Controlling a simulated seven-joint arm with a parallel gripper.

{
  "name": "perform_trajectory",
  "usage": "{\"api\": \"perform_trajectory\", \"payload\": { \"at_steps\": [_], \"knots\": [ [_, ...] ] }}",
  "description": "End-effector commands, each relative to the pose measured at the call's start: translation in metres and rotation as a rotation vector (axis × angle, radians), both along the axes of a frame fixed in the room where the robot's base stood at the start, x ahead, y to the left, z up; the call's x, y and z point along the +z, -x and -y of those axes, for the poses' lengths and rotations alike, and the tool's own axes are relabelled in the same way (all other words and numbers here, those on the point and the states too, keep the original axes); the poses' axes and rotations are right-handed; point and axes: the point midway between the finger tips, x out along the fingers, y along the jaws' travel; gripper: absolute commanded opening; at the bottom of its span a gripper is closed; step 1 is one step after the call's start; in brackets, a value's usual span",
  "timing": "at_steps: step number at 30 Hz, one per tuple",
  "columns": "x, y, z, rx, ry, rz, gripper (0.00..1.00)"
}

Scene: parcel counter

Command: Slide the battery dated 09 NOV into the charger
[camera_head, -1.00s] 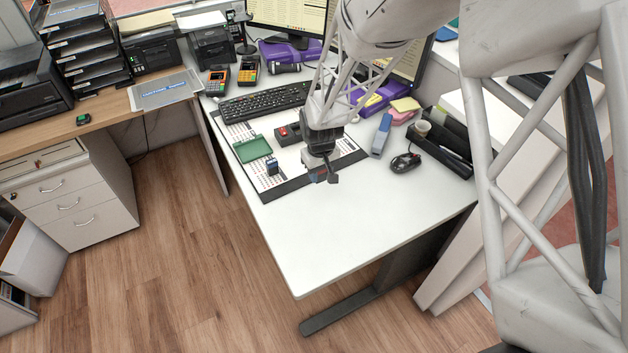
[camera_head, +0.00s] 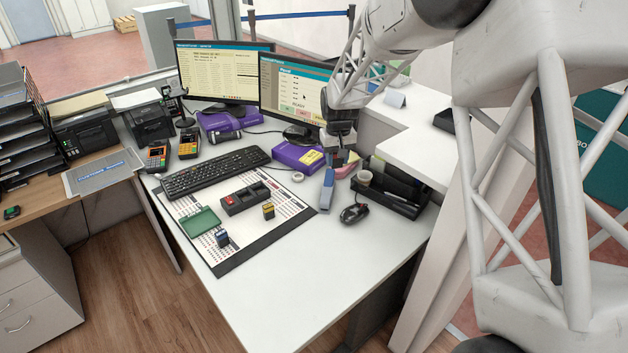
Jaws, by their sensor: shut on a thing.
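The charger (camera_head: 246,198) is a dark block with a red patch at its left end, lying on the desk mat. A small blue-and-dark battery (camera_head: 222,239) stands near the mat's front edge. A yellow-topped battery (camera_head: 268,211) stands just right of and in front of the charger. Dates on them are too small to read. My gripper (camera_head: 338,161) appears in front of the right monitor's lower edge, near the blue stapler, well right of the charger. It is shut on a small dark thing, mostly hidden and too small to identify.
A green tray (camera_head: 200,222) lies on the mat (camera_head: 262,238), left of the charger. The keyboard (camera_head: 216,172) is behind. A blue stapler (camera_head: 327,190), mouse (camera_head: 354,213) and black organizer (camera_head: 396,192) are at right. The desk's front (camera_head: 290,285) is clear.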

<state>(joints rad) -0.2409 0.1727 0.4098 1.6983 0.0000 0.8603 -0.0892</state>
Motion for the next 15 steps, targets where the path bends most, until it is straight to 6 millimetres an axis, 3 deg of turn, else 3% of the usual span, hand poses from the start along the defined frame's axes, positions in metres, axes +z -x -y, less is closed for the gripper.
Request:
{"api": "perform_trajectory", "payload": {
  "at_steps": [6,15],
  "knots": [
    [0.034,-0.035,0.052,-0.096,0.0,0.001,0.12],
    [0.064,-0.065,0.093,-0.17,0.0,0.001,0.12]
  ]
}}
